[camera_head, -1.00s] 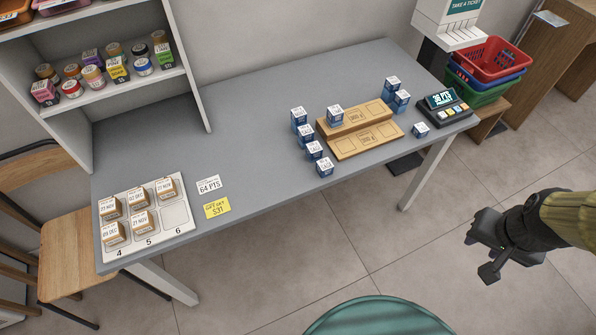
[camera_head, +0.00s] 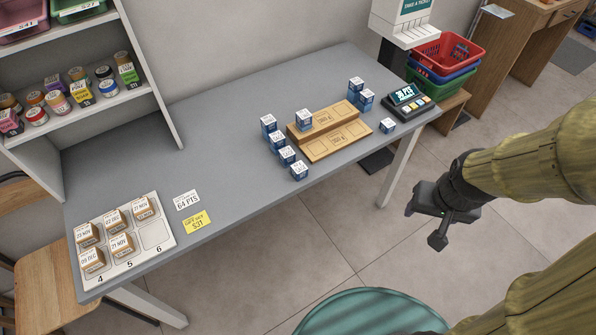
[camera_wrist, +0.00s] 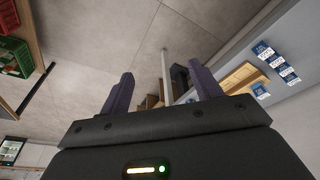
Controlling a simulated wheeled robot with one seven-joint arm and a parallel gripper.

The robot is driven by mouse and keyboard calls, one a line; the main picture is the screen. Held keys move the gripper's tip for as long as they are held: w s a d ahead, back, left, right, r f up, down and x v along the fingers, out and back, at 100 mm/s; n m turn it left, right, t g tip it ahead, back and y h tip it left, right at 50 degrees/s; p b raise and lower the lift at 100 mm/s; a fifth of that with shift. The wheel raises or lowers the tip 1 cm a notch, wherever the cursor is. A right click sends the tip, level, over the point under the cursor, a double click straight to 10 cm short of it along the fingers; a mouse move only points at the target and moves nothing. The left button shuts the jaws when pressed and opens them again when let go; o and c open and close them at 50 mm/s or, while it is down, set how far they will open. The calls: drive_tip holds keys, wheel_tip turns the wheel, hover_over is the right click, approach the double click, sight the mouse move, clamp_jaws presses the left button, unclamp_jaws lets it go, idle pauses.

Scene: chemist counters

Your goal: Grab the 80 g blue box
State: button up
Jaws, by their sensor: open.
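Several small blue boxes with white labelled tops stand on the grey table. One blue box (camera_head: 304,120) is on the upper step of the wooden stepped stand (camera_head: 337,142). Several more, such as the front one (camera_head: 299,171), stand in a row left of the stand. Two (camera_head: 355,87) are behind its right end, and one (camera_head: 387,126) is near the table's right edge. The weights on the labels are too small to read. My gripper (camera_head: 425,228) is open and empty, off the table's front edge over the floor. The wrist view shows its spread fingers (camera_wrist: 160,92) and blue boxes (camera_wrist: 290,76) at the right.
A display device with buttons (camera_head: 408,98) stands at the table's right end. A board of brown boxes (camera_head: 155,233) and two cards (camera_head: 196,222) lie at the left. A shelf (camera_head: 150,92) stands behind them. Baskets (camera_head: 440,68) are stacked at right. The middle of the table is clear.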

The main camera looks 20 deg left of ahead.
drive_tip(key=w+a+f+n+t+y+b, duration=0.1)
drive_tip(key=w+a+f+n+t+b, duration=0.15)
drive_tip(key=w+f, duration=0.35)
drive_tip(key=w+a+f+n+t+y+b, duration=0.1)
drive_tip(key=w+a+f+n+y+b, duration=0.2)
drive_tip(key=f, duration=0.6)
drive_tip(key=a+f+n+t+y+b, duration=0.2)
drive_tip(key=a+f+y+b, duration=0.1)
drive_tip(key=a, duration=0.4)
drive_tip(key=a+f+n+t+y+b, duration=0.2)
drive_tip(key=a+f+t+y+b, duration=0.1)
drive_tip(key=a+f+y+b, duration=0.1)
drive_tip(key=shift+a+y+b, duration=0.9)
drive_tip(key=shift+a+y, duration=0.5)
drive_tip(key=shift+a, duration=0.45)
drive_tip(key=shift+f, duration=0.15)
